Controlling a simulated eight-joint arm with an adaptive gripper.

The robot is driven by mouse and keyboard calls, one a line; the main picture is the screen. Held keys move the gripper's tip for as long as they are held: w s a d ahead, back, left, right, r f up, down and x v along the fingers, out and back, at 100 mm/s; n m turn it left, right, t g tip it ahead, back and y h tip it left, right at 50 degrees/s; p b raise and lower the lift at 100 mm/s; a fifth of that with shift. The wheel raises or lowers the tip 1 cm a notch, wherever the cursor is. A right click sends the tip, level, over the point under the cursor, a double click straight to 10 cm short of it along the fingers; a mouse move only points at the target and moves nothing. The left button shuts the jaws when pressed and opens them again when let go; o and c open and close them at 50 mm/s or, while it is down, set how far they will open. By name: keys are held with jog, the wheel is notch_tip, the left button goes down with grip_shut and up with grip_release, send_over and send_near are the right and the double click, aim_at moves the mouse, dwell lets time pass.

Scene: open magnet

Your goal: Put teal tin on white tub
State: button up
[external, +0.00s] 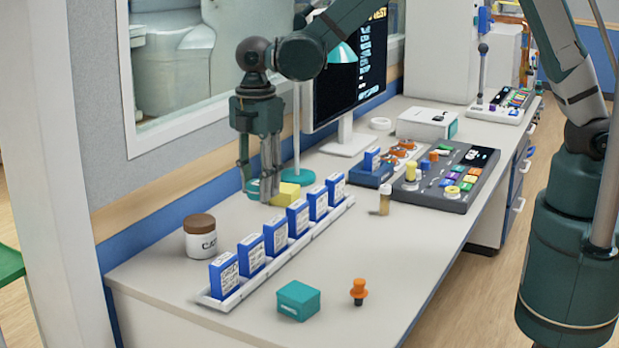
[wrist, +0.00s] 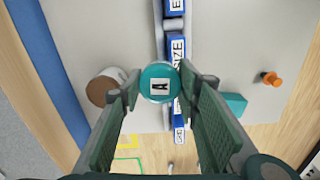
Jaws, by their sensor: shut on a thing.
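The teal tin (wrist: 160,82) is round, with a white label marked "A" on top. My gripper (wrist: 161,80) is shut on it, one finger on each side. In the external view my gripper (external: 259,192) points down, and part of the tin (external: 252,187) shows between the fingers. The tin covers part of the card row in the wrist view, so it appears held above the desk. The white tub (external: 200,240) stands upright on the desk with a brown lid, nearer the camera and left of my gripper. Its lid (wrist: 105,87) is left of the tin in the wrist view.
A rack of blue cards (external: 275,235) runs along the desk beside the tub. A yellow block (external: 288,193) is behind my gripper. A teal box (external: 298,301) and an orange knob (external: 358,291) stand in front. A lamp and monitor (external: 368,60) stand farther back.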

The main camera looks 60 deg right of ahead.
jog(key=w+a+r+p, duration=0.1)
jog(key=w+a+p, duration=0.1)
jog(key=w, duration=0.4)
jog(key=w+a+r+n+p, duration=0.1)
jog(key=w+a+r, duration=0.1)
jog(key=w+a, duration=0.2)
jog(key=w, duration=0.3)
jog(key=shift+w+r+p, duration=0.3)
jog(key=shift+p, duration=0.05)
send_over(199, 220)
jog(key=shift+f, duration=3.15)
jog(key=shift+f, duration=0.1)
jog(key=shift+f, duration=1.75)
jog(key=shift+f+b, duration=0.15)
jog(key=shift+b, duration=0.25)
jog(key=o, duration=0.9)
